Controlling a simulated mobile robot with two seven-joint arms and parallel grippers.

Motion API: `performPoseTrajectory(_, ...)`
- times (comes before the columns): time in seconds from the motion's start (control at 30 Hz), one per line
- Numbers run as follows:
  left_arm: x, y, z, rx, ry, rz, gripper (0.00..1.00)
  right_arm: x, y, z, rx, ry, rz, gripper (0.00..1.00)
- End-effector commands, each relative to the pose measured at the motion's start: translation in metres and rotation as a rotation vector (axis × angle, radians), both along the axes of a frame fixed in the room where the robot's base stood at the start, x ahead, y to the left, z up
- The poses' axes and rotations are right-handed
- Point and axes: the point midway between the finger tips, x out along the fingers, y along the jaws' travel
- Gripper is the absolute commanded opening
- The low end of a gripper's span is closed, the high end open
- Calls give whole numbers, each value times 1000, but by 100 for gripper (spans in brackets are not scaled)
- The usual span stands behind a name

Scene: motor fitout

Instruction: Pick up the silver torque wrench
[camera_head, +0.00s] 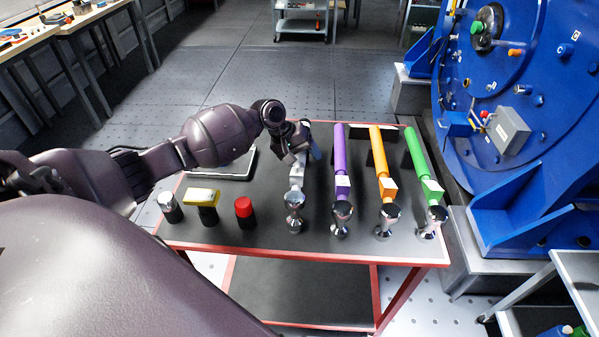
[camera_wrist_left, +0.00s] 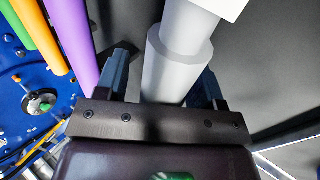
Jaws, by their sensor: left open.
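The silver torque wrench (camera_head: 296,177) lies on the dark-topped cart, with its round shiny head toward me. My left gripper (camera_head: 303,150) is over its handle and hides that part in the head view. In the left wrist view the thick grey handle (camera_wrist_left: 178,65) lies between the two blue fingers of my left gripper (camera_wrist_left: 164,80). The fingers are open, one on each side of the handle; I cannot tell whether either touches it. My right gripper is not in view.
Purple (camera_head: 341,160), orange (camera_head: 379,155) and green (camera_head: 418,153) torque wrenches lie in a row to the right. A red-capped item (camera_head: 244,208), a yellow-topped item (camera_head: 202,197) and a silver-topped item (camera_head: 168,203) stand at left. A blue machine (camera_head: 550,130) stands right of the cart.

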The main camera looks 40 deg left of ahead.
Motion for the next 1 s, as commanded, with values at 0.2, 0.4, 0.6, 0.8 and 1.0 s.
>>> performPoseTrajectory(0.2, 0, 0, 1, 0, -2, 0, 54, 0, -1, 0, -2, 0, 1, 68)
performPoseTrajectory(0.4, 0, 0, 1, 1, -1, 0, 24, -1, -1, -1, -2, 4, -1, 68)
performPoseTrajectory(0.6, 0, 0, 1, 1, -1, 0, 0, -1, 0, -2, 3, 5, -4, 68)
performPoseTrajectory(0.8, 1, 0, 3, -1, -4, 1, 0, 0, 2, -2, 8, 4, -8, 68)
performPoseTrajectory(1.0, 1, 1, 9, 0, -5, 1, 0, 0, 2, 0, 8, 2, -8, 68)
